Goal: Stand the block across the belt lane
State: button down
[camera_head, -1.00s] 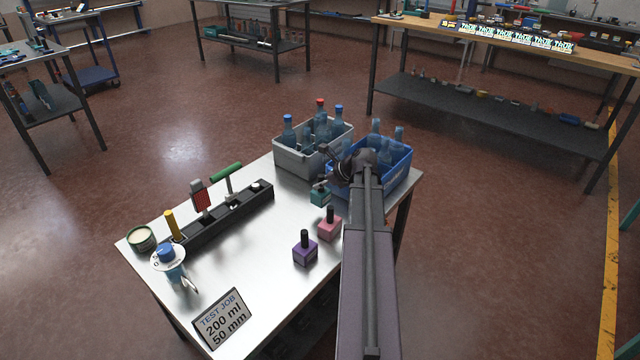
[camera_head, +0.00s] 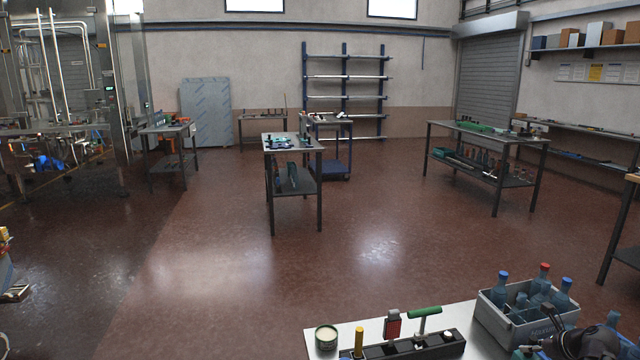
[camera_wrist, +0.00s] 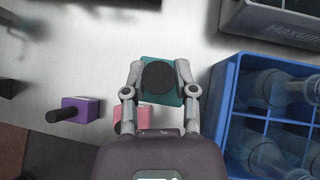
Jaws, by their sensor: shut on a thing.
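My gripper (camera_wrist: 160,78) is shut on a teal block (camera_wrist: 177,99) with a round black knob on top. One finger presses on each side of the block in the wrist view. The block is over or on the metal table; I cannot tell whether it touches the surface. In the head view my arm's end shows at the bottom right corner, and the fingers are hardly visible there. A purple block (camera_wrist: 86,104) and a pink block (camera_wrist: 140,113), partly hidden by my gripper, are to the left. I cannot make out a belt lane clearly.
A blue divided crate (camera_wrist: 220,110) of bottles is close right of my gripper. A grey crate (camera_head: 497,318) of bottles stands near it. A black tool rack (camera_head: 432,346) lies on the table. Steel machinery (camera_head: 70,130) stands far left. Open floor (camera_head: 230,270) lies between.

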notch_tip(320, 180, up, 15)
jog(key=p, duration=1.3)
jog(key=shift+p, duration=0.35)
jog(key=shift+s, duration=0.15)
